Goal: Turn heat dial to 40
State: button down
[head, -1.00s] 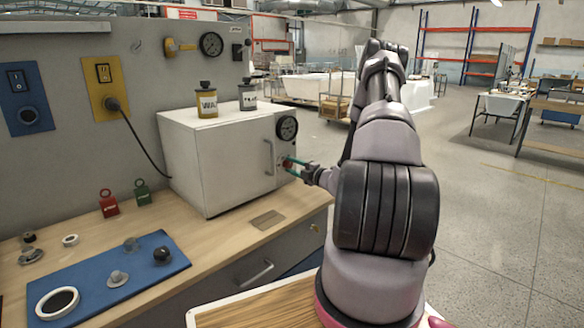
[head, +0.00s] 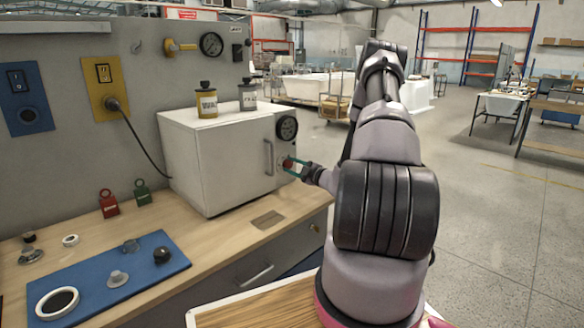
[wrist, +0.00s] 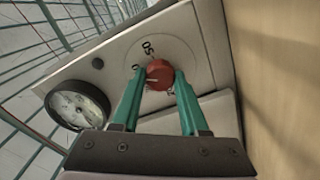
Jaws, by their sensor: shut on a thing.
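The heat dial is a red round knob (wrist: 160,74) on the front panel of a white box-shaped oven (head: 222,160). In the wrist view a printed scale surrounds it; "50" reads at its upper left, and other marks are partly hidden by my fingers. My gripper (wrist: 158,84) has its two green fingers on either side of the red knob, shut on it. In the head view my gripper (head: 292,165) reaches the oven's right front panel, below a dark round gauge (head: 287,128). The knob's exact setting cannot be read.
The gauge (wrist: 77,106) also sits close to my fingers in the wrist view. The oven's door handle (head: 268,157) is left of the dial. Two canisters stand on the oven. A blue mat (head: 90,285) with loose parts lies on the bench.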

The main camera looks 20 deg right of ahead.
jog(key=shift+f, duration=0.1)
jog(key=shift+c, duration=2.1)
grip_release()
jog(key=shift+s, duration=0.15)
jog(key=v, duration=1)
jog(key=shift+s+d, duration=0.15)
jog(key=shift+s, duration=0.15)
